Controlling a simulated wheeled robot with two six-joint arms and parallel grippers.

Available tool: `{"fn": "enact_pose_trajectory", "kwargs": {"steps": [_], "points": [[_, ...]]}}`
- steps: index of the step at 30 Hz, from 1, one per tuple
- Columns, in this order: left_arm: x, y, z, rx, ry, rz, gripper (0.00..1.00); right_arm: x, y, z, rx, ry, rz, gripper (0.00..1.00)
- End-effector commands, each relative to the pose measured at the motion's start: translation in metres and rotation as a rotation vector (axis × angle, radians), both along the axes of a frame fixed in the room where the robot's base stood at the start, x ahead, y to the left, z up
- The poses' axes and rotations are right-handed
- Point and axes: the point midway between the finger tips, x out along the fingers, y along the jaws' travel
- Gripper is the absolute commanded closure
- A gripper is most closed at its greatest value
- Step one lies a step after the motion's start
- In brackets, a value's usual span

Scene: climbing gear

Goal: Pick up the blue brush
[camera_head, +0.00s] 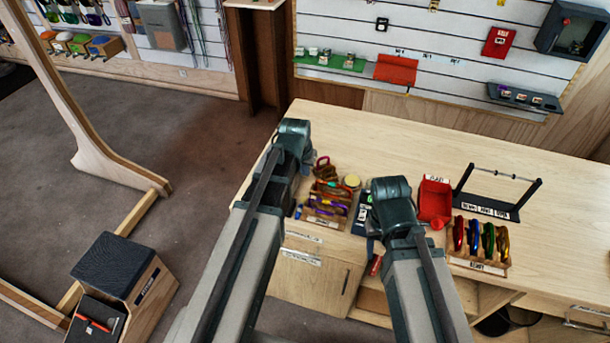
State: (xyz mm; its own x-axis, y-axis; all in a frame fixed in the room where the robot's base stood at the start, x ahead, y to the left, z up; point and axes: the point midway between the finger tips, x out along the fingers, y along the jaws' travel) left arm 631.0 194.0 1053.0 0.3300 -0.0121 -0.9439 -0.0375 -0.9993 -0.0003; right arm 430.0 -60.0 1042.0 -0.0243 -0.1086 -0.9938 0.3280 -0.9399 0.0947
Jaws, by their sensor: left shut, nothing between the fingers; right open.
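I cannot make out a blue brush for certain. A small blue item (298,211) shows at the counter's near edge, just right of my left arm, but it is too small to name. My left arm reaches up over the left end of the wooden counter (420,145). My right arm reaches up over the counter's middle, right of a rack of coloured gear (326,212). I see no fingers of either gripper, and both arms cover parts of the counter.
A red bin (434,203), a black bar stand (499,205) and a rack of coloured carabiners (480,247) stand on the right of the counter. Its back is mostly clear. A wooden box with a dark top (115,268) stands on the floor at left.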

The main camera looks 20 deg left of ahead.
Motion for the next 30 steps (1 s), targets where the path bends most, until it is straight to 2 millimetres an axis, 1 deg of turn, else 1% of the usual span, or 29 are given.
{"fn": "enact_pose_trajectory", "kwargs": {"steps": [1, 4, 8, 14, 30], "points": [[0.001, 0.0, -0.003, 0.0, 0.0, 0.0, 1.0, 0.0, 0.0, -0.003, 0.0, 0.0, 0.0, 0.5], [0.001, 0.0, -0.002, 0.0, 0.0, 0.0, 1.0, 0.0, 0.0, -0.002, 0.0, 0.0, 0.0, 0.5], [0.002, 0.0, -0.006, 0.0, 0.0, 0.0, 1.0, 0.0, 0.0, -0.006, 0.0, 0.0, 0.0, 0.5], [0.007, 0.0, -0.021, 0.0, 0.0, 0.0, 1.0, 0.0, 0.0, -0.021, 0.0, 0.0, 0.0, 0.5], [0.032, -0.001, -0.094, 0.0, 0.0, 0.0, 1.0, 0.0, 0.0, -0.094, 0.0, 0.0, -0.002, 0.5]]}}
